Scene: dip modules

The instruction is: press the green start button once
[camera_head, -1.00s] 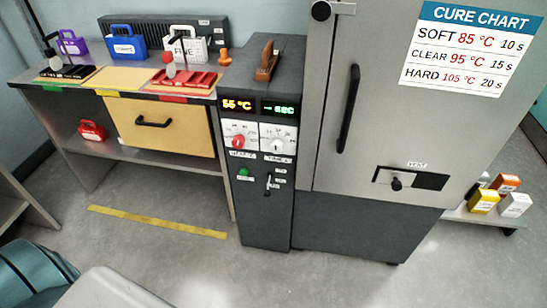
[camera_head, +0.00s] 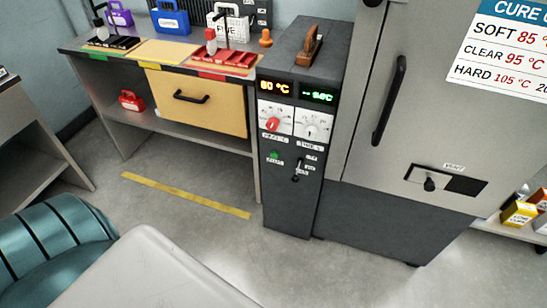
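The small green start button (camera_head: 274,155) sits on the front of the dark control column (camera_head: 290,200), below the left dial, with a tiny unreadable label under it. Nothing covers the button. Neither of my grippers shows in this view.
Above the button are a red-pointer dial (camera_head: 272,124), a white dial (camera_head: 313,125), an orange temperature display (camera_head: 274,87) and a green time display (camera_head: 319,96). A small lever (camera_head: 297,170) is right of the button. A steel cabinet (camera_head: 420,120) stands right, a workbench (camera_head: 180,125) left.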

